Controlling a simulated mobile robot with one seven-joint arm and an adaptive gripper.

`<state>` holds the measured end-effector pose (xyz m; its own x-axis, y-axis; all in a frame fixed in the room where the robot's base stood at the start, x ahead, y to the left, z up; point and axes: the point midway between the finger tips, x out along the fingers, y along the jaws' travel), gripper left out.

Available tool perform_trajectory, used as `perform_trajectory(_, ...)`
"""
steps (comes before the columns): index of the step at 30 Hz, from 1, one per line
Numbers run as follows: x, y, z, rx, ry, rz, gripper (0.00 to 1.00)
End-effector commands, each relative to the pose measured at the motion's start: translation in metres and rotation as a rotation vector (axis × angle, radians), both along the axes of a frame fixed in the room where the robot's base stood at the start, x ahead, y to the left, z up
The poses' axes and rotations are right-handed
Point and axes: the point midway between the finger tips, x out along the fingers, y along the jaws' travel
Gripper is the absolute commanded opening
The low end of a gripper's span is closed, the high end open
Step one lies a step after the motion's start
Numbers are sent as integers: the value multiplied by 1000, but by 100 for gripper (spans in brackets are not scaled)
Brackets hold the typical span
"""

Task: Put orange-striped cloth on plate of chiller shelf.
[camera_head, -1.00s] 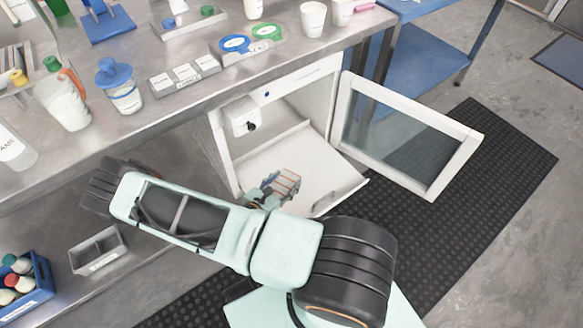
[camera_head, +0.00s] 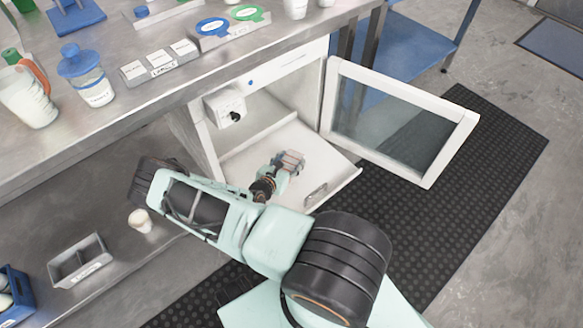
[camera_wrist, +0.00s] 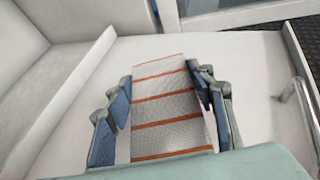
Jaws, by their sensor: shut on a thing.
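My gripper (camera_wrist: 167,112) is shut on the orange-striped cloth (camera_wrist: 172,100), a pale folded piece with several orange bands, held flat between the two blue finger pads. In the head view my gripper (camera_head: 287,164) is over the white plate of the chiller shelf (camera_head: 240,165), which is slid out of the chiller. The bare plate also shows in the wrist view (camera_wrist: 262,75). I cannot tell whether the cloth touches the plate. My gripper's body hides the near end of the cloth.
The chiller's glass door (camera_head: 395,125) stands wide open to the right. The shelf has a raised rim and a metal handle (camera_head: 316,194) at its front. A steel bench (camera_head: 150,95) runs above. A beaker (camera_head: 140,221) and a metal tray (camera_head: 80,262) are at lower left.

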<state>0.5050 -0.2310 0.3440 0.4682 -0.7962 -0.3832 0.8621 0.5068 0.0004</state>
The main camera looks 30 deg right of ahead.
Motion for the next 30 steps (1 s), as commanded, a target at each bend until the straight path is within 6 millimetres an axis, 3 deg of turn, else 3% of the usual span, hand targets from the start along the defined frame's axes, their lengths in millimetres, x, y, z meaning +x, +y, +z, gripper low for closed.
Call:
perform_trajectory(10, 6, -7, -40, 0, 0, 0, 26)
perform_trajectory(22, 6, -7, -44, -1, -1, 0, 26)
perform_trajectory(23, 6, -7, -44, -1, -1, 0, 51)
perform_trajectory(27, 6, -7, -43, -1, -1, 0, 66)
perform_trajectory(30, 6, -7, -43, -1, -1, 0, 67)
